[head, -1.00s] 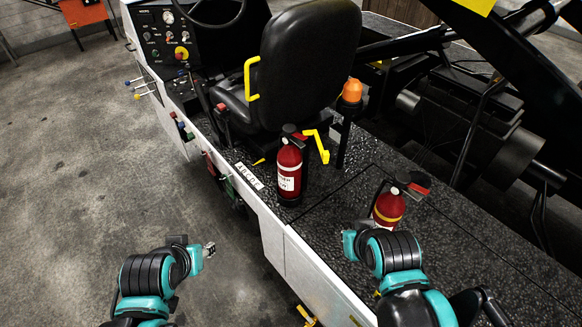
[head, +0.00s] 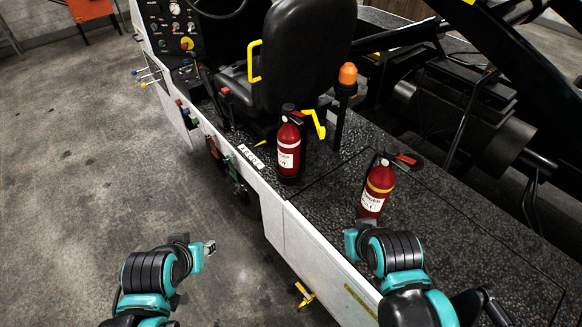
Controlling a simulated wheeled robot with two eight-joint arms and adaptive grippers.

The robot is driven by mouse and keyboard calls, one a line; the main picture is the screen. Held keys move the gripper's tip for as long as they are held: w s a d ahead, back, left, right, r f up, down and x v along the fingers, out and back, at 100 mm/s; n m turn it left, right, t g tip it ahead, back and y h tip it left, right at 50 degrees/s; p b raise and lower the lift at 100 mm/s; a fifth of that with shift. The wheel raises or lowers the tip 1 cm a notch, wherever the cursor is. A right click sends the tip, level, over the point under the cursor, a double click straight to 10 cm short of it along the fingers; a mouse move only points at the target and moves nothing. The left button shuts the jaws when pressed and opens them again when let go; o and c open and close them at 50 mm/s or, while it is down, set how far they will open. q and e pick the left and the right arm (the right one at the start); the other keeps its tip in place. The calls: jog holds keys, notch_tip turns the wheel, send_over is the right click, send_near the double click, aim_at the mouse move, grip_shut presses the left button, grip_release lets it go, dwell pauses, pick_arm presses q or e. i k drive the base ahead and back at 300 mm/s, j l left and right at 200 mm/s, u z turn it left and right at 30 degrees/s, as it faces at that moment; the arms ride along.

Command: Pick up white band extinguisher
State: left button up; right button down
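The white band extinguisher (head: 288,152) is red with a white band, a white label and a black top handle. It stands upright on the dark deck beside the black seat. A second red extinguisher with a yellow band (head: 375,192) stands upright nearer to me on the right. My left gripper (head: 209,247) is over the floor, left of the vehicle and apart from both extinguishers; its fingers are too small to judge. My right gripper (head: 350,236) is just below and left of the yellow band extinguisher in the picture; its fingertips are mostly hidden by my own wrist.
The black seat (head: 297,50) with a yellow armrest stands behind the white band extinguisher. An orange beacon (head: 347,75) on a post is to its right. Levers (head: 183,112) line the vehicle's left edge. Black lift arms cross the upper right. The floor at left is clear.

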aim_at(289, 136)
jog(key=k+z, duration=0.35)
jog(key=k+l+z, duration=0.15)
jog(key=z, duration=0.2)
jog(key=k+l+z, duration=0.35)
jog(key=i+j+z, duration=0.15)
jog(key=j+z, duration=1.25)
jog(key=j, duration=0.15)
jog(key=k+j, duration=0.1)
jog(key=j, duration=2.55)
jog(key=k+u, duration=0.05)
jog(key=k, duration=0.05)
